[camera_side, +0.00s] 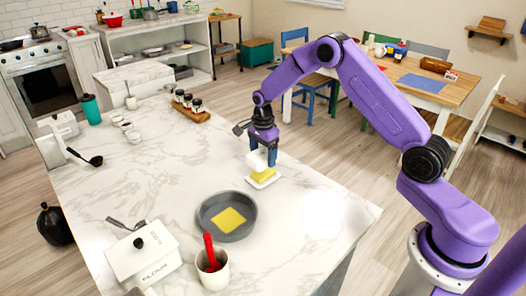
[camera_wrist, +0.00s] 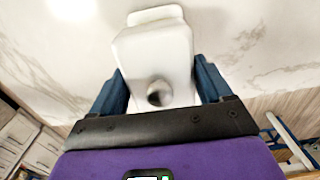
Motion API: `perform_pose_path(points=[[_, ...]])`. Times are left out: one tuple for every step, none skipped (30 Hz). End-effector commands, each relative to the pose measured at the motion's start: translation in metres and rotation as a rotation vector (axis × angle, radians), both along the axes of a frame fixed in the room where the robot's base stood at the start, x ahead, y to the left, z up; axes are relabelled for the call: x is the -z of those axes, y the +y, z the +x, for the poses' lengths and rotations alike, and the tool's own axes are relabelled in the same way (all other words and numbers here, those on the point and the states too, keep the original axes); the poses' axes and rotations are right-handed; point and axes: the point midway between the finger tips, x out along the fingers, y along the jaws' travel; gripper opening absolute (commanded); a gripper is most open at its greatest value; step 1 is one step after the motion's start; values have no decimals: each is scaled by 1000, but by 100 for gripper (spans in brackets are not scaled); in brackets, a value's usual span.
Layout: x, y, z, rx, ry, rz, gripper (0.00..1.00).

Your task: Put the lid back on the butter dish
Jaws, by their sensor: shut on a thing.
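My gripper (camera_side: 262,157) is shut on the white butter dish lid (camera_side: 257,160) and holds it just above the dish. In the wrist view the lid (camera_wrist: 154,50) sits between the blue fingers of my gripper (camera_wrist: 160,85), with a round knob facing the camera. The butter dish (camera_side: 263,184) is a small white tray on the marble counter, with a yellow block of butter (camera_side: 263,175) on it. In the wrist view the white end of the dish (camera_wrist: 157,14) shows past the lid. The rest of it is hidden under the lid.
A grey round pan (camera_side: 248,229) with a yellow square in it is close in front of the dish. A white cup (camera_side: 213,274) with a red-handled tool and a white flour box (camera_side: 143,254) stand nearer. Spice jars on a wooden rack (camera_side: 189,107) stand behind left. Counter right of the pan is clear.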

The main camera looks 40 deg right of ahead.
Motion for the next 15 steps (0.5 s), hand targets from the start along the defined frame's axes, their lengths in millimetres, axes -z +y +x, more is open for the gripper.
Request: perform_pose_path(points=[[3, 0, 0, 0, 1, 0, 47], [4, 0, 0, 0, 1, 0, 47], [6, 0, 0, 0, 1, 0, 47], [7, 0, 0, 1, 1, 0, 47], [8, 0, 0, 1, 1, 0, 47], [10, 0, 0, 1, 1, 0, 47], [11, 0, 0, 1, 1, 0, 47], [12, 0, 0, 1, 1, 0, 47], [14, 0, 0, 1, 1, 0, 47], [15, 0, 0, 1, 1, 0, 47], [17, 0, 0, 1, 1, 0, 47], [19, 0, 0, 1, 1, 0, 47], [20, 0, 0, 1, 1, 0, 47], [21, 0, 0, 1, 1, 0, 47], [23, 0, 0, 1, 0, 0, 47]])
